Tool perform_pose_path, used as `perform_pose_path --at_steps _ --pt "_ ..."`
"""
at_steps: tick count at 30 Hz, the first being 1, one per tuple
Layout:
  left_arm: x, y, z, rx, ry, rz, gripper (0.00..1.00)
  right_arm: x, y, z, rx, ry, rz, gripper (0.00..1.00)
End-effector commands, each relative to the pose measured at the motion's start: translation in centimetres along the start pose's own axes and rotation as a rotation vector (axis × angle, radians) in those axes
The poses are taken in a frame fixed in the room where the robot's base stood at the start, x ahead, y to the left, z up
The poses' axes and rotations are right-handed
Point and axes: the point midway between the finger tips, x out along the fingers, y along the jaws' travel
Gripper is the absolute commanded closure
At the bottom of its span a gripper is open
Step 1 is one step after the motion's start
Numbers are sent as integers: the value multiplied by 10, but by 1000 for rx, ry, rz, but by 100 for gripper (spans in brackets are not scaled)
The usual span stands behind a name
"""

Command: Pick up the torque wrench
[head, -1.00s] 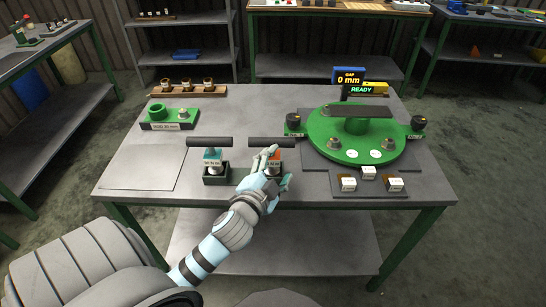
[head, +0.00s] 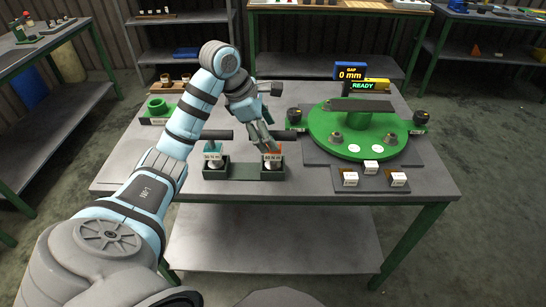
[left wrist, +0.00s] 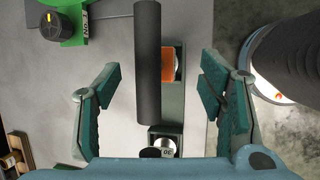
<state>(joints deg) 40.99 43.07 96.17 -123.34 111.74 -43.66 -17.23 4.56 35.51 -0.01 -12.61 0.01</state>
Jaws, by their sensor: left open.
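A torque wrench with an orange body (head: 272,151) and a white label stands in a dark green holder (head: 243,173) on the table. Its dark bar handle (head: 284,135) lies across the top. In the left wrist view this handle (left wrist: 147,60) runs between the fingers, with the orange body (left wrist: 168,66) beneath. A second wrench with a teal body (head: 212,148) stands at the holder's left end. My left gripper (head: 265,140) is over the orange wrench; its open fingers (left wrist: 158,78) straddle the handle with gaps either side. My right gripper is out of view.
A green round fixture (head: 358,135) with two metal nuts and a dark bar stands to the right, near a READY display (head: 363,86). Labelled blocks (head: 371,166) sit before it. A green stand (head: 157,107) is behind my left arm. The table front (head: 240,188) is bare.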

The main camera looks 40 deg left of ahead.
Motion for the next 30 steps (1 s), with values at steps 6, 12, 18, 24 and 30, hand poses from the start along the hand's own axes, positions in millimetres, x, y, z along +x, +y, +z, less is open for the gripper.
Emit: perform_pose_path --at_steps 6,12,18,24,30 --pt "31 0 0 -2 -1 -3 37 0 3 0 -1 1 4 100" --pt "67 0 -1 -2 -3 -2 37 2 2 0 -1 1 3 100" --pt "71 0 -1 0 -3 1 37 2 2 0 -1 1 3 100" --pt "70 0 -1 0 -3 0 64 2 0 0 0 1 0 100" --pt "70 0 -1 0 -3 0 96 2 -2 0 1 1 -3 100"
